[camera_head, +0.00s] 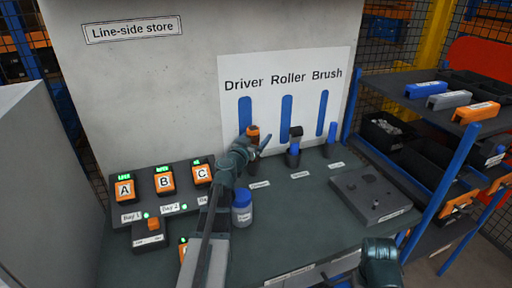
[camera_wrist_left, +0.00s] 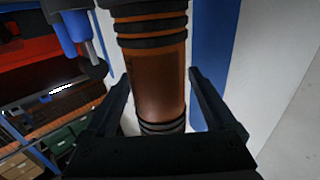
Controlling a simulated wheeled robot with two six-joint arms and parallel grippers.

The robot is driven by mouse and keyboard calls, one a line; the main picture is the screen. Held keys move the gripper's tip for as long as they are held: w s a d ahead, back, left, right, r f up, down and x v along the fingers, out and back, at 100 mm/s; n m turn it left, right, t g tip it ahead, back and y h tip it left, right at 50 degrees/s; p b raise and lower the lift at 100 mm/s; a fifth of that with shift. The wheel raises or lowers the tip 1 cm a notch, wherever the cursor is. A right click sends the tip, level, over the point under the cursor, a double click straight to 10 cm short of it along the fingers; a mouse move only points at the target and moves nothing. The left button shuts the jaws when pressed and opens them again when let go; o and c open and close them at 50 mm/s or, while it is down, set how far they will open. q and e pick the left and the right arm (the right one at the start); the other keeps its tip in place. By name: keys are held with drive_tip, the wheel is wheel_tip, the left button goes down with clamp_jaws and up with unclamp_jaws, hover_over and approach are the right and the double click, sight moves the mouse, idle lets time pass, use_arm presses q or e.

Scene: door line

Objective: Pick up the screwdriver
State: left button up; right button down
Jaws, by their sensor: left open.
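The screwdriver (camera_head: 252,132) stands upright at the back of the bench, below the word Driver. Its orange handle with black bands fills the middle of the left wrist view (camera_wrist_left: 155,80). My left gripper (camera_head: 256,143) is open, with one finger on each side of the handle. The wrist view shows the fingers (camera_wrist_left: 160,100) apart, and I cannot tell whether either one touches the handle. The screwdriver's lower part is hidden behind the gripper in the head view. My right arm shows at the bottom right, but its jaws are not visible.
A roller (camera_head: 295,140) and a brush (camera_head: 331,132) stand in holders to the right. A blue-capped bottle (camera_head: 242,207) stands close to my left arm. Orange boxes A, B and C (camera_head: 163,180) sit at left. A grey block (camera_head: 372,195) and a shelf rack (camera_head: 440,110) are at right.

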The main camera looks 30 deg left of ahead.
use_arm(q)
clamp_jaws()
idle(0.3)
drive_tip(key=shift+r, duration=0.1)
idle(0.4)
wheel_tip(320, 180, up, 10)
drive_tip(key=p, duration=1)
